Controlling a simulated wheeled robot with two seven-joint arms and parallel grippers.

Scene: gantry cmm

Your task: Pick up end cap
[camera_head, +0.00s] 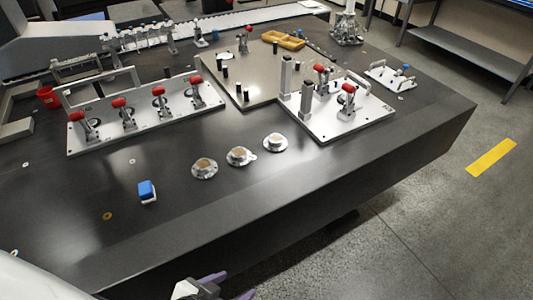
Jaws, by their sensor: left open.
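Several small parts lie on the dark table, and I cannot tell for certain which is the end cap. The likeliest are three round, silvery flanged parts with tan centres, in a slanting row near the front edge: a left one (204,168), a middle one (239,157) and a right one (275,143). My left gripper (230,286) shows at the bottom edge, with purple fingertips apart and nothing visible between them. It is below and in front of the table edge in the picture, well apart from the round parts. My right gripper is not in view.
A blue-and-white block (147,191) lies left of the round parts. Behind stand a white plate with red-handled clamps (142,123), a grey plate with pegs (262,88) and another clamp plate (345,119). A red cup (47,97) is far left. The table front (330,180) is clear.

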